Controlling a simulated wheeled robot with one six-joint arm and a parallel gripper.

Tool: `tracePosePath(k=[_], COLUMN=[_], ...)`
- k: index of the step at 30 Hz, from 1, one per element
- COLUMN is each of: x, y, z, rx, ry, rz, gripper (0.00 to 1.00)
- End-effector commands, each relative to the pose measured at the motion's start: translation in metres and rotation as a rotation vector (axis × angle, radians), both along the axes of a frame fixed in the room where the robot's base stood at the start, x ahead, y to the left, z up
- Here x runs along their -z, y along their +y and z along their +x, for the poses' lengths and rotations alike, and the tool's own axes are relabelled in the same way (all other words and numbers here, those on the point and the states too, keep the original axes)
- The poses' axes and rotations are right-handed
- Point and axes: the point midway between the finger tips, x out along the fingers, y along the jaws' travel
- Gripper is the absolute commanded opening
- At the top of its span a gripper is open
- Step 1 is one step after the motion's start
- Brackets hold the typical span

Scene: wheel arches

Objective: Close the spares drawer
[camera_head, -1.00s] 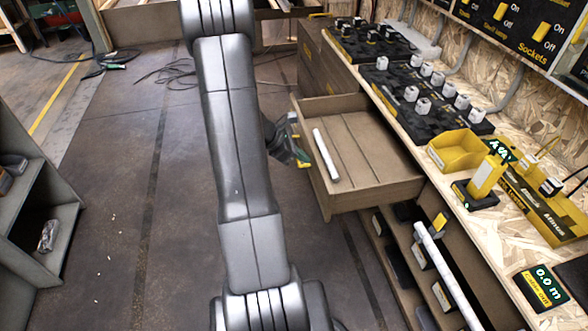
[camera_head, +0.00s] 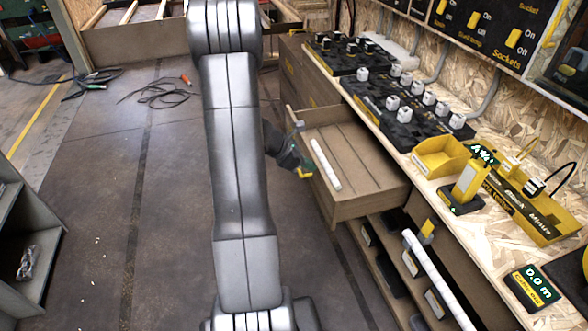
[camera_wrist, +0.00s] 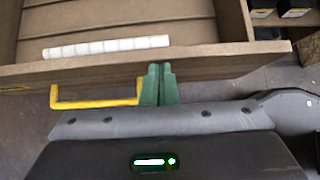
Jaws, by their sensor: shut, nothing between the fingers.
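The spares drawer (camera_head: 383,178) stands pulled out from the wooden bench, at the right of the head view. A white segmented stick (camera_head: 325,165) lies inside it, close to the front panel; it also shows in the wrist view (camera_wrist: 105,47). The drawer's yellow handle (camera_wrist: 95,103) is on the outside of the front panel (camera_wrist: 215,64). My gripper (camera_wrist: 159,72) is shut and empty. Its green fingertips are at the front panel, just beside the handle's right end; I cannot tell whether they touch. In the head view my arm partly hides my gripper (camera_head: 302,166).
The bench top holds black switch boards (camera_head: 400,105), a yellow bin (camera_head: 440,156) and a yellow meter (camera_head: 466,188). Open shelves with a long white tube (camera_head: 437,278) lie below. A grey shelf unit (camera_head: 30,235) stands at the left. The floor between is mostly clear; cables (camera_head: 160,92) lie farther off.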

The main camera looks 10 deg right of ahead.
Motion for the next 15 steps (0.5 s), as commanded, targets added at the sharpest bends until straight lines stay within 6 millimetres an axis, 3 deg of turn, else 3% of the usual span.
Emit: tracePosePath(k=[6, 15], x=[0.002, 0.000], y=[-0.063, -0.140], z=[0.001, 0.004], rx=[0.008, 0.005], ry=[-0.001, -0.001], rz=[-0.001, -0.001], gripper=[0.00, 0.00])
